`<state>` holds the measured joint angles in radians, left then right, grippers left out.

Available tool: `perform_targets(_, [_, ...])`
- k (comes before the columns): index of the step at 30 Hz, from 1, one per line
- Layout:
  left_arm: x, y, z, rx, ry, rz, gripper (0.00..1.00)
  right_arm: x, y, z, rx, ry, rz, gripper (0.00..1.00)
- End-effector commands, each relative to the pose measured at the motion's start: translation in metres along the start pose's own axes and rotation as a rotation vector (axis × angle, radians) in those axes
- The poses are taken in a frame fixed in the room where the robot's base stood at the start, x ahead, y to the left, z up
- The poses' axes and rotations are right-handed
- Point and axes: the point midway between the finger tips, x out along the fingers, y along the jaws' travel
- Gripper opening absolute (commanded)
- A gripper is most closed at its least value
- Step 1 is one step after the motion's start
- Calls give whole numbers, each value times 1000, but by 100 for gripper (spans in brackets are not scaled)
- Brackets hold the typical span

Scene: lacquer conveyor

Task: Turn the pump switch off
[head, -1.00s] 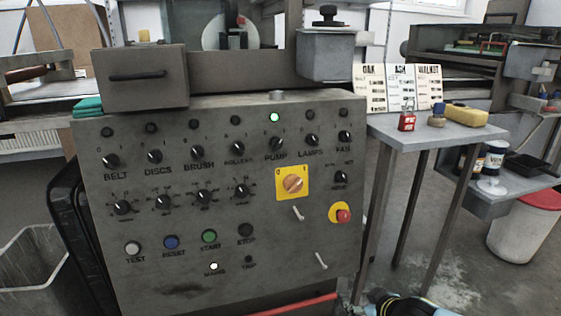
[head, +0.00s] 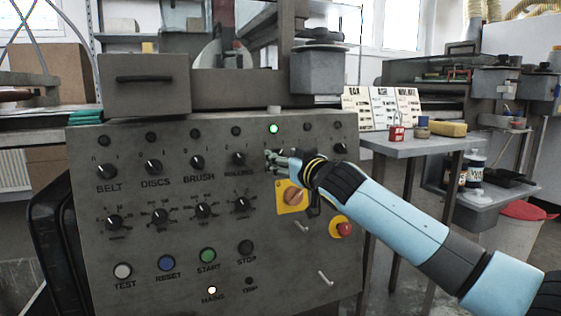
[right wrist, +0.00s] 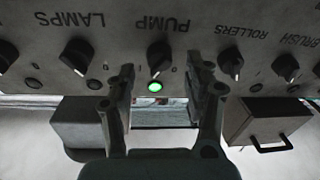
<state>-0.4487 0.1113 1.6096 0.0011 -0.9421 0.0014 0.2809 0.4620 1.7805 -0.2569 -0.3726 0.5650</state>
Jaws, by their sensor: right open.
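The pump switch is a black knob with a pale pointer line; it shows in the right wrist view (right wrist: 160,56) beneath the upside-down PUMP label. The green pump lamp (head: 273,128) is lit on the grey control panel (head: 130,225), and it also glows in the right wrist view (right wrist: 155,87). My right gripper (head: 272,160) is in front of the pump switch and hides it in the head view. In the right wrist view its two fingers (right wrist: 158,78) are apart, one on each side of the lamp and just short of the knob. My left gripper is out of view.
The rollers knob (head: 239,159) is left of my gripper. The yellow-plated rotary switch (head: 292,196) is just below it, and the red emergency button (head: 341,229) is lower right. A side table (head: 430,145) stands at the right.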

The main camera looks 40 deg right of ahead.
Motion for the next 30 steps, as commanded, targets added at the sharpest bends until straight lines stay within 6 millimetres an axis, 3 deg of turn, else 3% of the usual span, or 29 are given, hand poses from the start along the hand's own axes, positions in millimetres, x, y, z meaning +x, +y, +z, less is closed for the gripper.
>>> perform_targets(6, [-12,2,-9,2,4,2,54,19,0,1,0,-1,0,52])
perform_targets(14, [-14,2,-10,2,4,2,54,21,0,0,-1,0,0,52])
perform_targets(26, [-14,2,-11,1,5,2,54,20,0,1,0,-1,0,2])
perform_targets(30, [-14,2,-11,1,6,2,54,20,0,1,-2,-1,-1,0])
